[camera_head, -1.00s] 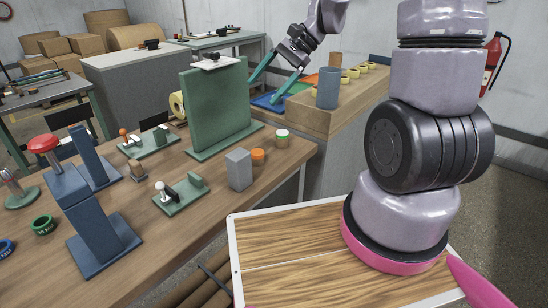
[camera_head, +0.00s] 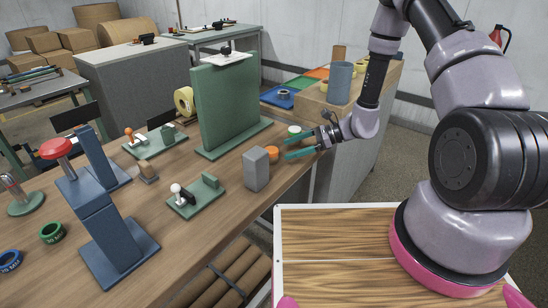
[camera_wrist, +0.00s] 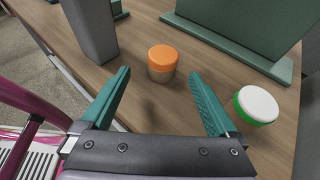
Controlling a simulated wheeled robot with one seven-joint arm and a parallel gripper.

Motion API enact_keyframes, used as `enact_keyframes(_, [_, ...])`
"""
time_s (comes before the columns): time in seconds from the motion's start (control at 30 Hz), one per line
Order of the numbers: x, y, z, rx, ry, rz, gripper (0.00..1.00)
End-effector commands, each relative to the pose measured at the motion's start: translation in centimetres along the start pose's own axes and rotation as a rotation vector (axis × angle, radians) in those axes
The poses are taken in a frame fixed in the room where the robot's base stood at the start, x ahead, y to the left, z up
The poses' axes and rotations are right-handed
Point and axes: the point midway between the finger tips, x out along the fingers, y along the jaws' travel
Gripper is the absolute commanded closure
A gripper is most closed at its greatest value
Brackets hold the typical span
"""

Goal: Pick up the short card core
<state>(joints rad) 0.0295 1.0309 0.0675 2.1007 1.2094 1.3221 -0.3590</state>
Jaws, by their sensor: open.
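My gripper (camera_head: 288,148) is open and empty, low over the right edge of the wooden table. Its two teal fingers point left, and in the wrist view they spread at either side (camera_wrist: 160,74). An orange-topped, brownish short cylinder (camera_head: 272,153) stands upright just beyond the fingertips; it also shows in the wrist view (camera_wrist: 162,62). A white-topped green cylinder (camera_head: 294,131) stands behind it, to the right in the wrist view (camera_wrist: 256,105). I cannot tell whether either is the short card core. Several long brown tubes (camera_head: 240,272) lie below the table.
A grey block (camera_head: 256,170) stands close left of the orange-topped cylinder. A green upright panel (camera_head: 228,105) on a base stands behind. A blue-grey cylinder (camera_head: 340,83) sits on the wooden bench at the back right. The table front (camera_head: 190,245) is mostly clear.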

Motion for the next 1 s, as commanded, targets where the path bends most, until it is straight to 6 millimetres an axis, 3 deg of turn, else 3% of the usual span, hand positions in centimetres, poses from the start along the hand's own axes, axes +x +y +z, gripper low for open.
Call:
enact_keyframes(0.6, [7.2,-0.4,-0.2,-0.001,0.001,0.003,0.06])
enact_keyframes(0.87, [7.6,-0.4,-0.2,-0.001,0.001,0.0,0.06])
enact_keyframes(0.9, [7.6,-0.4,-0.2,-0.001,0.001,0.001,0.09])
enact_keyframes(1.0, [7.5,-0.4,-0.2,-0.001,0.001,0.001,0.48])
